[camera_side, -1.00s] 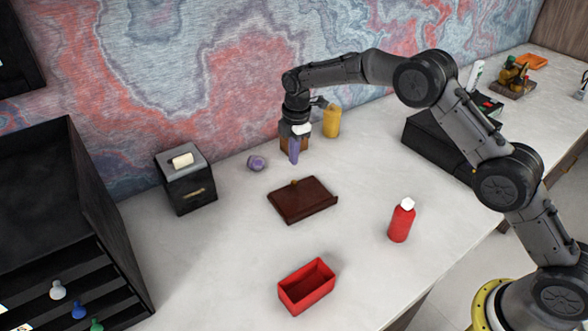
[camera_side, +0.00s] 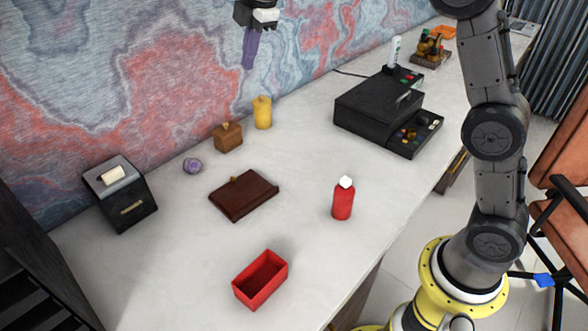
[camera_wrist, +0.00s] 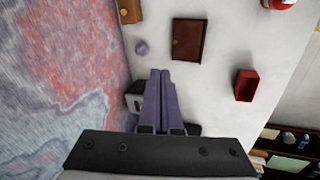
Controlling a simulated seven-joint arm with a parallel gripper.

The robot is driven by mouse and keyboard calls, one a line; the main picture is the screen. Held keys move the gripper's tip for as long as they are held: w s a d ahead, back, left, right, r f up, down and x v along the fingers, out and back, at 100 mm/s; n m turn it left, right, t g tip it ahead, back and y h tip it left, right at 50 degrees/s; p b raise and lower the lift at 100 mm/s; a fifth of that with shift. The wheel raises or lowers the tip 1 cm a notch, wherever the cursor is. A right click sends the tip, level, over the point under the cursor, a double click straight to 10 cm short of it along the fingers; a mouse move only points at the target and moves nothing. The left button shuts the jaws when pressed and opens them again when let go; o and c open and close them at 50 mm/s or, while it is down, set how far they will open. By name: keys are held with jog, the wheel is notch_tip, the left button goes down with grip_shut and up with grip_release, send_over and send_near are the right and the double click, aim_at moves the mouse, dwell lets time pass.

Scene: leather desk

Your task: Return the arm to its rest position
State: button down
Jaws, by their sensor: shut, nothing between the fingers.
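My gripper (camera_side: 250,48) is at the top of the side view, raised high above the desk and clear of everything on it. Its purple fingers point down and are shut with nothing between them. In the wrist view the gripper (camera_wrist: 161,74) shows its two fingers side by side, with the desk far below. The upper part of my arm is cut off by the top edge of the side view.
On the pale desk (camera_side: 300,215) stand a black box (camera_side: 122,200), purple ball (camera_side: 193,166), wooden block (camera_side: 228,139), yellow bottle (camera_side: 263,113), brown leather board (camera_side: 243,197), red bottle (camera_side: 343,200), red open box (camera_side: 261,279) and black register (camera_side: 378,106).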

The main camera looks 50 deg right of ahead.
jog(key=s+d+r+m+t, duration=0.1)
jog(key=s+d+r+m, duration=0.15)
jog(key=s, duration=0.75)
jog(key=s+d+r+m+t, duration=0.1)
jog(key=s+r+m, duration=0.25)
jog(key=s, duration=0.75)
jog(key=s+f+m, duration=1)
jog(key=s+f, duration=0.3)
jog(key=s, duration=0.2)
jog(key=shift+s+d+f, duration=0.15)
jog(key=shift+d+f, duration=0.1)
jog(key=shift+d, duration=0.2)
